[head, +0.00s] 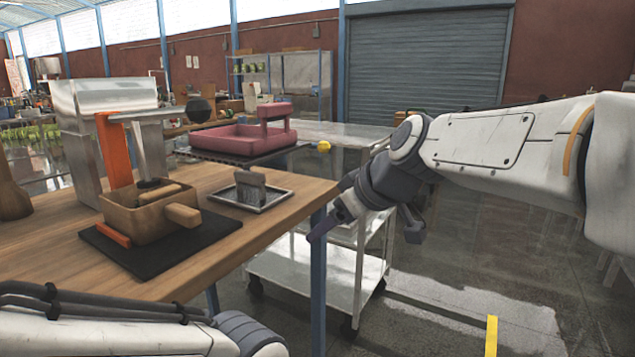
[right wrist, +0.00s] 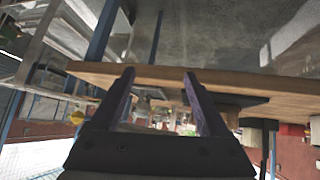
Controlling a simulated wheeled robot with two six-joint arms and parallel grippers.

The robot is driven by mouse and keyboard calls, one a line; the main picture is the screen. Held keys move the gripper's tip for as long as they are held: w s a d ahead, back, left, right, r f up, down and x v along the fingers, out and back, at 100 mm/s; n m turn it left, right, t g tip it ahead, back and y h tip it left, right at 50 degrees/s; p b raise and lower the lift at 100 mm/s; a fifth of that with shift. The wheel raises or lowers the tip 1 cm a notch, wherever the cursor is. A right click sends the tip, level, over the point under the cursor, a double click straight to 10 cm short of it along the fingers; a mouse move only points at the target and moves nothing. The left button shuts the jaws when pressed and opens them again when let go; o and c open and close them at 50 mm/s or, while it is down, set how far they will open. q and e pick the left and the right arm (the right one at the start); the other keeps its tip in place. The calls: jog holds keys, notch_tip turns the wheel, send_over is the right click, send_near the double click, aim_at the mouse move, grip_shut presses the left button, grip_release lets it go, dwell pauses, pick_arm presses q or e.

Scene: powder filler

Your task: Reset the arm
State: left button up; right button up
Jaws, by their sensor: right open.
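My right arm comes in from the right in the head view, and its gripper (head: 327,226) hangs beside the right edge of the wooden table (head: 285,193). In the right wrist view the two dark fingers of the right gripper (right wrist: 160,75) are spread apart with nothing between them. The table's edge (right wrist: 225,82) shows just past the fingertips. Whether they touch it I cannot tell. My left arm shows only as a white link at the bottom left of the head view, and its gripper is out of the picture.
On the table stand a wooden box with a handle (head: 150,216) on a black mat (head: 190,243), a metal tray (head: 267,200) with a grey block, and an orange post (head: 113,155). A pink tray (head: 225,143) is behind. A white cart (head: 290,262) stands right of the table.

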jog(key=s+d+f+m+g+h, duration=0.1)
jog(key=s+d+f+m+h, duration=0.15)
jog(key=s+d+f, duration=0.5)
jog(key=s+d+f+m+g+h, duration=0.15)
jog(key=d+f+m, duration=0.25)
jog(key=f, duration=0.6)
jog(key=s+d+f+m+g+h, duration=0.25)
jog(key=s+d+f, duration=0.3)
jog(key=f, duration=0.35)
jog(key=s+a+r+n+g+y, duration=0.1)
jog(key=s+a+r+n, duration=0.2)
jog(key=s+a, duration=0.4)
jog(key=s+a+r+n+g+y, duration=0.1)
jog(key=s+a+r+n, duration=0.25)
jog(key=s+a, duration=0.35)
notch_tip(320, 180, up, 27)
jog(key=p, duration=2.7)
jog(key=shift+w, duration=0.2)
jog(key=shift+f, duration=0.1)
